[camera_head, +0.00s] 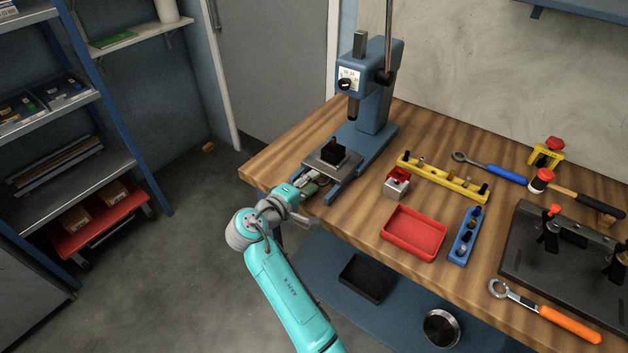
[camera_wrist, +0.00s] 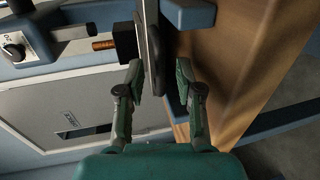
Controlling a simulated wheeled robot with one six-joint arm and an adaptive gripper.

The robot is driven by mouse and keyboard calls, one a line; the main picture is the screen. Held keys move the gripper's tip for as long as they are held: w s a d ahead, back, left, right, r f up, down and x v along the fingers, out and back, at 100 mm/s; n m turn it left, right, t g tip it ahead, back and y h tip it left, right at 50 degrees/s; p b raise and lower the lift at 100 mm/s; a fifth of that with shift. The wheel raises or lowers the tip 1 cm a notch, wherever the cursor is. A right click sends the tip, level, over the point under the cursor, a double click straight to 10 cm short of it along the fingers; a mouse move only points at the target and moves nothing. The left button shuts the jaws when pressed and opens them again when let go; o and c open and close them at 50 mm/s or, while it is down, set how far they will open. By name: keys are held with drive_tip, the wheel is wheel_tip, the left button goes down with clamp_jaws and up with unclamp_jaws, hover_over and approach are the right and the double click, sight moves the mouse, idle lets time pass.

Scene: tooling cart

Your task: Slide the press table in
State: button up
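The blue arbor press (camera_head: 372,95) stands at the back of the wooden bench. Its press table is a flat grey plate (camera_head: 316,164) sitting forward of the ram, toward the bench's front left edge. A black block (camera_head: 333,151) with a brown pin stands on the plate. My gripper (camera_head: 312,183) is at the plate's front edge. In the wrist view the plate (camera_wrist: 154,55) shows edge-on between my two spread fingers (camera_wrist: 160,78). The left finger is very close to the plate, and a gap shows at the right finger. I cannot tell whether either finger touches it.
A red-topped block (camera_head: 397,184), a yellow holder (camera_head: 442,179), a red tray (camera_head: 413,232) and a blue holder (camera_head: 465,236) sit right of the press. A lower blue shelf holds a black tray (camera_head: 367,278). The floor left of the bench is mostly clear.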

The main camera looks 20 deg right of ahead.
sight(324, 168)
drive_tip(key=shift+x, duration=0.95)
clamp_jaws()
drive_tip(key=x, duration=0.2)
drive_tip(key=r+x, duration=0.1)
drive_tip(key=x, duration=0.1)
drive_tip(key=shift+w+d+f, duration=0.1)
drive_tip(key=shift+w+d, duration=0.15)
drive_tip(key=shift+d, duration=0.1)
unclamp_jaws()
